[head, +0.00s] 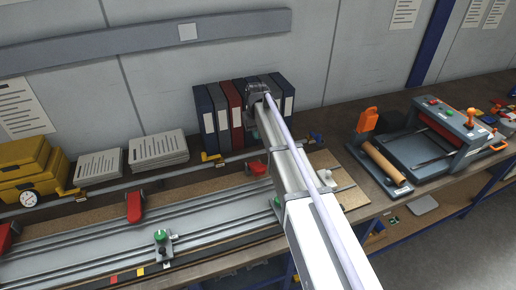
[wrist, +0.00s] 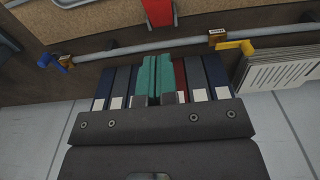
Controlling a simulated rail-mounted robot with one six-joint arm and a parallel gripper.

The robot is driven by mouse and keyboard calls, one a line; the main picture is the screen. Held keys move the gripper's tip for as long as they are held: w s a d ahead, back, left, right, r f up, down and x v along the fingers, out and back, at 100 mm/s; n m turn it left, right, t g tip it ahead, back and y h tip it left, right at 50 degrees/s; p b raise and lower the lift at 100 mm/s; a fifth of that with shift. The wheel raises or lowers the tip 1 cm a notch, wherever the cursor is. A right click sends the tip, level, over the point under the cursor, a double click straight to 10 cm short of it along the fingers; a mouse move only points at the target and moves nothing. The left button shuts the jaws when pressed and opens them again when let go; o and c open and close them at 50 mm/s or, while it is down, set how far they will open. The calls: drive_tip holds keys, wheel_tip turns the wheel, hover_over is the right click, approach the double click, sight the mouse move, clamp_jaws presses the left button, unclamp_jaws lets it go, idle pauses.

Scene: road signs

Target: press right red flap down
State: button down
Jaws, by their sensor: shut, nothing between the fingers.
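The right red flap (head: 257,168) sits on the long rail bench, just left of my arm in the head view. In the wrist view the red flap (wrist: 158,12) is at the top edge, partly cut off, beyond the grey pipe. My gripper (wrist: 156,65) shows its teal fingers close together, shut and empty, with the fingertips short of the pipe and apart from the flap. Two other red flaps, a middle one (head: 134,207) and a left one (head: 5,238), stand further left.
A row of binders (head: 216,115) stands against the wall behind the bench. The grey pipe (wrist: 150,44) carries a yellow handle (wrist: 235,46) and a blue handle (wrist: 52,62). Paper stacks (head: 158,150) and yellow cases (head: 28,165) are left; a press-like device (head: 430,140) is right.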

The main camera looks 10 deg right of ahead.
drive_tip(key=b, duration=0.9)
hover_over(259, 167)
drive_tip(key=w, duration=0.2)
drive_tip(key=f, duration=0.9)
drive_tip(key=shift+a+f, duration=0.2)
drive_tip(key=shift+a, duration=0.05)
drive_tip(key=f+b, duration=0.1)
drive_tip(key=s+f+b, duration=0.1)
drive_tip(key=shift+s+d+f, duration=0.1)
drive_tip(key=shift+f, duration=0.25)
drive_tip(key=shift+s+f+b, duration=0.25)
drive_tip(key=shift+s+b, duration=0.05)
drive_tip(key=shift+b, duration=0.1)
drive_tip(key=shift+s+d+f, duration=0.1)
drive_tip(key=shift+s, duration=0.05)
drive_tip(key=shift+d, duration=0.1)
